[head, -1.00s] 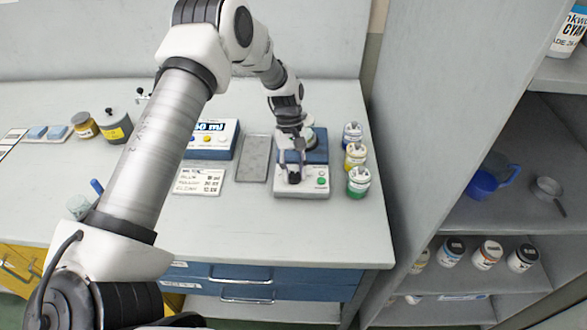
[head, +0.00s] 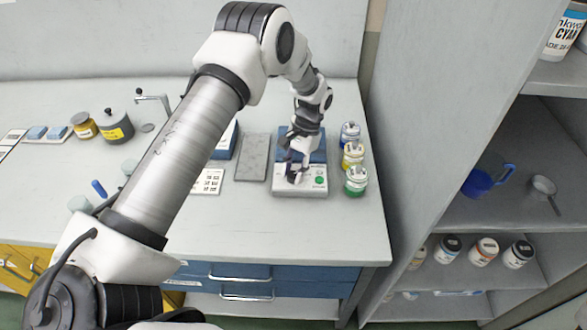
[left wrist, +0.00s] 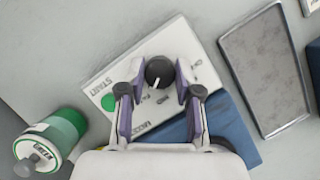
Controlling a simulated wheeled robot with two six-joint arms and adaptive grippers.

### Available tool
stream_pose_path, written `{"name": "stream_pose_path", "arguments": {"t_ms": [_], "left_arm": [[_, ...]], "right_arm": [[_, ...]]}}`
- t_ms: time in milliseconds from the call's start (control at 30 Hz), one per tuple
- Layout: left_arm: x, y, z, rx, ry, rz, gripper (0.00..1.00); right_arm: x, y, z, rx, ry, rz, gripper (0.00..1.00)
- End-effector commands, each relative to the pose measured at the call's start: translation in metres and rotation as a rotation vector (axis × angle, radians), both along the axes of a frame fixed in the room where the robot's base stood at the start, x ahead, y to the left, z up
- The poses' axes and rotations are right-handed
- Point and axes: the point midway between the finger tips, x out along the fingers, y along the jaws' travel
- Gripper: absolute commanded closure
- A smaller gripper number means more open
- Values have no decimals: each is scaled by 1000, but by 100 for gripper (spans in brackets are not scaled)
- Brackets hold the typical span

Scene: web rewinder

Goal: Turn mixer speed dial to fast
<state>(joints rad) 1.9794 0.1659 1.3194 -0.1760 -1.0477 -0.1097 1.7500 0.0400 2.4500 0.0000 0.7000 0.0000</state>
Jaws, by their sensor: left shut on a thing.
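The mixer (head: 311,190) is a white-and-blue unit near the right end of the bench, with a green START button (left wrist: 108,102) on its panel. Its speed dial (left wrist: 158,70) is a dark round knob with a white pointer line, which in the left wrist view points down, roughly toward the MID lettering. My left gripper (left wrist: 154,91) is shut on the dial, a finger on each side of it. In the head view the left gripper (head: 297,172) is over the front left of the panel and hides the dial. My right gripper is out of view.
Ink jars with blue, yellow (head: 352,156) and green (head: 356,180) bands stand close to the mixer's right. A grey tray (head: 252,158) lies to its left. A shelf unit (head: 415,150) rises beyond the bench's right end. The bench front is clear.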

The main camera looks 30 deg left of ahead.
Motion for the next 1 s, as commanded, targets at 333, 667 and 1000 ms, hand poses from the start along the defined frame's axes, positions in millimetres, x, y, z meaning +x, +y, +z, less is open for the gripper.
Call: {"name": "stream_pose_path", "arguments": {"t_ms": [333, 667, 1000], "left_arm": [[-1, -1, -1, 0, 3, -143, 100], [-1, -1, -2, -1, 3, -163, 100], [-1, -1, -1, -1, 2, -162, 42]], "right_arm": [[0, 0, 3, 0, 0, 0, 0], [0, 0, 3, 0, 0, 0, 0], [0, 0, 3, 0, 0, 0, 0]]}}
